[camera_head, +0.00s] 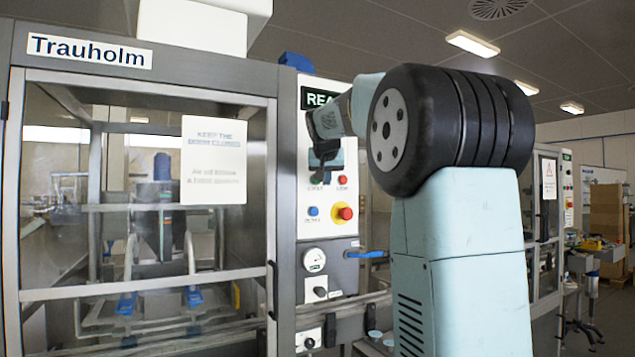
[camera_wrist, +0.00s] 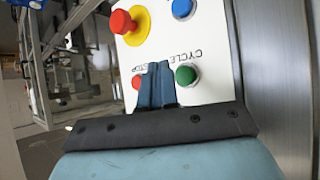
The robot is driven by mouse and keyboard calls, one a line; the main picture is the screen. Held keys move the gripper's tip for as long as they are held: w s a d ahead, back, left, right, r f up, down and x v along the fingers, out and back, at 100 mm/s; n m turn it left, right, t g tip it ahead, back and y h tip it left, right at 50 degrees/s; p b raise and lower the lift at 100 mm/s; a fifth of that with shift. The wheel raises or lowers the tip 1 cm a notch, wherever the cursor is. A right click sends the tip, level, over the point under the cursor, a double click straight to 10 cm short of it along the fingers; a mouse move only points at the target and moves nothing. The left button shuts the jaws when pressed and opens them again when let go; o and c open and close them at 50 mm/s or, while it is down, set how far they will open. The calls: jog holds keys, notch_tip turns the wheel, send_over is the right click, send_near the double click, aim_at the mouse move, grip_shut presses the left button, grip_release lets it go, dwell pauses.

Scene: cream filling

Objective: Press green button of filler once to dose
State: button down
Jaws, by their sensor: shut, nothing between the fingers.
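The filler's white control panel (camera_head: 331,255) stands at the middle of the head view. Its green button (camera_wrist: 186,76) is in plain sight in the wrist view, just right of my fingers. My gripper (camera_wrist: 157,72) is shut and empty, with its fingertips between the green button and a red button (camera_wrist: 137,82) by the "CYCLE STOP" lettering. In the head view my gripper (camera_head: 319,172) hangs in front of the upper panel and partly covers the green button. I cannot tell whether the fingertips touch the panel.
A red mushroom button on a yellow ring (camera_head: 344,213) and a blue button (camera_head: 313,211) sit lower on the panel. A gauge (camera_head: 314,260) is below them. The glazed cabinet (camera_head: 20,200) marked Trauholm stands left.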

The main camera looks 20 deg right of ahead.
jog(key=shift+w, duration=1.2)
jog(key=shift+w+a, duration=0.1)
jog(key=shift+w, duration=0.05)
dwell(1.1)
jog(key=shift+w+r, duration=0.1)
jog(key=shift+w, duration=0.1)
jog(key=shift+w, duration=0.5)
dwell(0.9)
jog(key=shift+s, duration=0.9)
jog(key=shift+s, duration=0.1)
jog(key=s, duration=0.4)
jog(key=shift+s+d, duration=0.2)
jog(key=shift+s, duration=0.2)
